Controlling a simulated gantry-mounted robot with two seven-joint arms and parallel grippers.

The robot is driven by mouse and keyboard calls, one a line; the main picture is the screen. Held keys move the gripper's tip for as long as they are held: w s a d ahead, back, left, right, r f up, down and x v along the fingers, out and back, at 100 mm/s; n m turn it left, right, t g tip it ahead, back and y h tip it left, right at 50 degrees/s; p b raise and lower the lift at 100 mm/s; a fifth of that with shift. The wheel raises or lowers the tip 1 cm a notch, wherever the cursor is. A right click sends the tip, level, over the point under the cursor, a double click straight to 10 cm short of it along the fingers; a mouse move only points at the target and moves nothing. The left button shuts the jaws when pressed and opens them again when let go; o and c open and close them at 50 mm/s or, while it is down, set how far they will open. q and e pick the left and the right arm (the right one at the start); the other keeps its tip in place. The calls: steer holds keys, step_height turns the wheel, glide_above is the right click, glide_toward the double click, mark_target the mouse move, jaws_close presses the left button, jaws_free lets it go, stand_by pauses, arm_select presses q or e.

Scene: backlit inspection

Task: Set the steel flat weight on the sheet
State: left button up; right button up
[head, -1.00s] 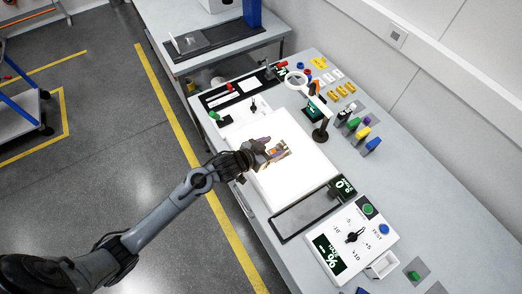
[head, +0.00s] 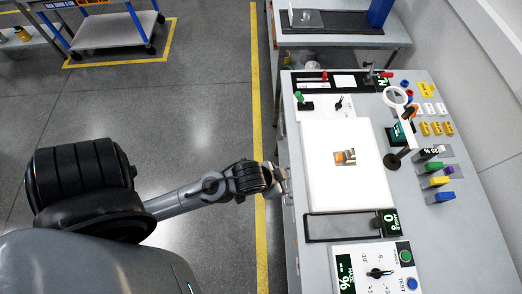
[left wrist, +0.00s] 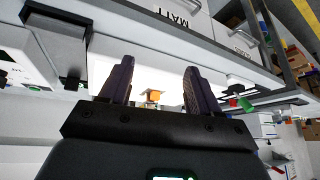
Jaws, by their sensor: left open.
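The sheet (head: 345,158) is a small brown and orange print lying on the bright white light panel (head: 348,190) in the head view. It shows as a small orange patch (left wrist: 154,96) between my fingers in the left wrist view. I cannot make out the steel flat weight for sure in either view; the print is too small to tell whether a weight lies on it. My left gripper (head: 284,180) is at the left edge of the bench, to the left of the panel and apart from the sheet. Its fingers (left wrist: 158,82) are open with nothing between them. My right gripper is out of view.
A magnifier stand (head: 396,158) stands right of the panel, near colored blocks (head: 438,181). A dark tray with an angle display (head: 345,227) and a control box (head: 375,270) lie in front. A blue cart (head: 115,28) stands on the floor. The aisle left of the bench is clear.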

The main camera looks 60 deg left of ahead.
arm_select(q)
steer(key=s+g, duration=0.2)
steer(key=s, duration=0.5)
steer(key=shift+r+g, duration=0.25)
steer(key=shift+g, duration=0.05)
step_height(320, 180, up, 21)
steer(key=p, duration=2)
steer(key=shift+p, duration=0.4)
